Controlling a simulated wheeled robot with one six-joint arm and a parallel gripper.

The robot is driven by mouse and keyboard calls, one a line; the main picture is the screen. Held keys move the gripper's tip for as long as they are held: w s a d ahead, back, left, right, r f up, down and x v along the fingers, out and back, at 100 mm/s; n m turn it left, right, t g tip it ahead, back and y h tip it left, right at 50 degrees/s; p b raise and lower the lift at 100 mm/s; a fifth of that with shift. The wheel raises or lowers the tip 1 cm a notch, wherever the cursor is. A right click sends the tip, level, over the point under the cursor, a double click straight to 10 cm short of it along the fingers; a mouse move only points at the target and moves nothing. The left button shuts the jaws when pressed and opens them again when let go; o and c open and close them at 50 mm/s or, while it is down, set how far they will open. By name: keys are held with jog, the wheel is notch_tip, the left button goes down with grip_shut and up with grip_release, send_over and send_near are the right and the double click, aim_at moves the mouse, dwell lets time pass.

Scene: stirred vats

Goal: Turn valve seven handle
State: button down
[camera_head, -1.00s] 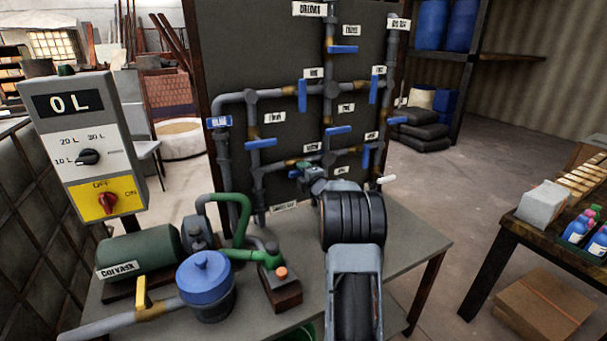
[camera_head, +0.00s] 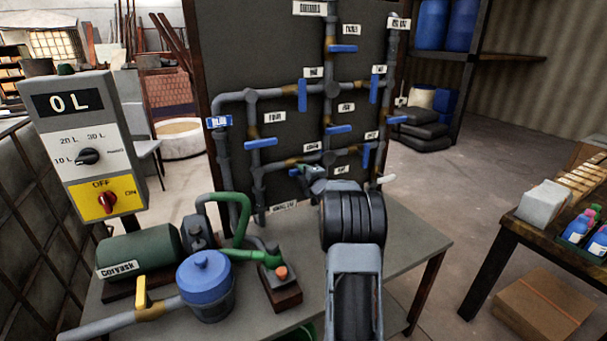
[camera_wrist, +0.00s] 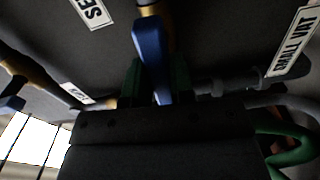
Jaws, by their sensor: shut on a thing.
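In the wrist view a blue valve handle (camera_wrist: 150,45) stands between the green fingers of my gripper (camera_wrist: 157,82), which is shut on it. The handle joins a brass-coloured fitting at the top of that view. A white label (camera_wrist: 91,12) beside it is cut off and shows "SE". In the head view my gripper (camera_head: 306,172) is at the lower middle of the dark pipe panel (camera_head: 285,45), and it mostly hides the held handle. My arm hides part of the panel below.
Other blue handles, such as an upright one (camera_head: 302,94) and a level one (camera_head: 260,143), are close by on grey pipes. A green motor (camera_head: 140,250), blue pot (camera_head: 205,285) and control box (camera_head: 85,150) stand at left. A side table (camera_head: 500,225) is at right.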

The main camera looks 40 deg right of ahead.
jog(key=m, duration=0.4)
jog(key=m+p, duration=0.1)
jog(key=m, duration=0.3)
jog(key=shift+m, duration=0.4)
jog(key=m+p, duration=0.2)
jog(key=m, duration=0.2)
jog(key=shift+m+p, duration=0.55)
jog(key=shift+m, duration=1.65)
jog(key=c, duration=1)
grip_release()
jog(key=shift+s, duration=0.1)
jog(key=s, duration=0.4)
jog(key=s+a+b, duration=0.1)
jog(key=s, duration=0.4)
jog(key=s+a, duration=0.1)
jog(key=s, duration=0.3)
jog(key=shift+s, duration=0.25)
